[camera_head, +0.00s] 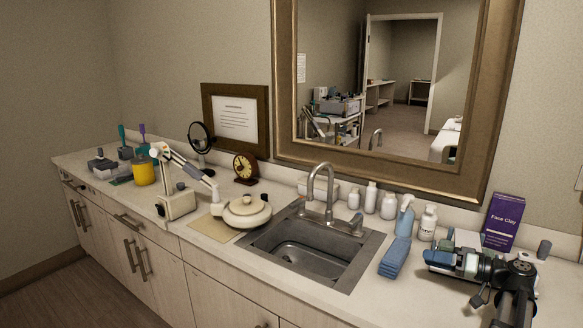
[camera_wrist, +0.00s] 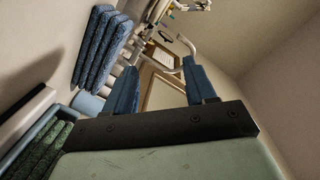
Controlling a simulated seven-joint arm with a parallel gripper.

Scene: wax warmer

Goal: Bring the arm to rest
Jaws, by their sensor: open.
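My gripper (camera_head: 432,258) is at the lower right of the head view, above the counter near the right end, with my folded arm behind it. It points left, toward the sink side. In the wrist view my gripper (camera_wrist: 160,62) shows two blue fingers standing apart with nothing held between them. The cream wax warmer (camera_head: 247,212) sits with its lid on, left of the sink and well away from my gripper.
Folded blue towels (camera_head: 394,258) lie left of my gripper and also show in the wrist view (camera_wrist: 103,50). A spray bottle (camera_head: 404,218), white bottles and a purple Face Clay box (camera_head: 503,221) stand behind. The sink (camera_head: 310,252) is farther left.

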